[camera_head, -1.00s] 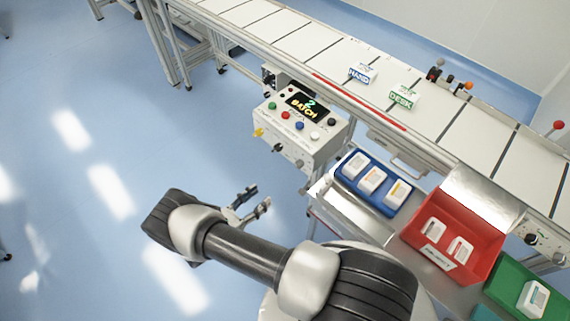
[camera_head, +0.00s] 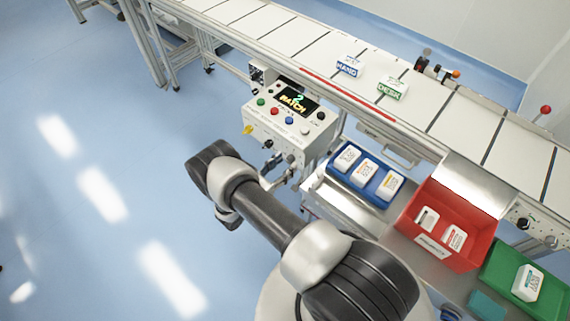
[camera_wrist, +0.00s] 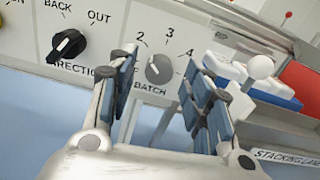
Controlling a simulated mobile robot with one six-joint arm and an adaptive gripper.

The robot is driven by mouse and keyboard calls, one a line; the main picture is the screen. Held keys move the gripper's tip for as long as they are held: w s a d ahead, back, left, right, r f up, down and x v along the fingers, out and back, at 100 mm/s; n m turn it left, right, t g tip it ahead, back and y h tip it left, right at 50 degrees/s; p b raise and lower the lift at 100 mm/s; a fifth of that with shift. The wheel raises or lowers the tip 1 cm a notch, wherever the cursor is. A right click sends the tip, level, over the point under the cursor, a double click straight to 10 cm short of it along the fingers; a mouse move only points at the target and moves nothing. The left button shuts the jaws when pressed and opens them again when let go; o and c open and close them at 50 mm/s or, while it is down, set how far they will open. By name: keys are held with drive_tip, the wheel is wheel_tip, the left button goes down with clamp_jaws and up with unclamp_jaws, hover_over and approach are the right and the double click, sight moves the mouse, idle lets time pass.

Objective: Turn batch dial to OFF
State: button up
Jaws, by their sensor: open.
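The grey batch dial (camera_wrist: 159,68) is on the front face of a white control box (camera_head: 262,124). In the wrist view it shows between my fingers, with numbers 2, 3 and 4 around it and BATCH below. The OFF mark is partly hidden by the left finger, and I cannot tell exactly where the knob points. The box's screen (camera_head: 296,102) reads 2 BATCH. My gripper (camera_wrist: 166,72) is open and empty, its fingers either side of the dial in this view; contact does not show. In the head view my gripper (camera_head: 279,176) is just below the box.
A black direction knob (camera_wrist: 67,46) is left of the dial. A white ball-ended lever (camera_wrist: 260,67) is close on the right. A blue tray (camera_head: 345,180) and a red bin (camera_head: 478,237) stand right of the box. The conveyor (camera_head: 300,35) runs behind.

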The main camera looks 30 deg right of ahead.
drive_tip(key=shift+w+d, duration=0.15)
drive_tip(key=shift+d, duration=0.35)
drive_tip(key=c, duration=1.1)
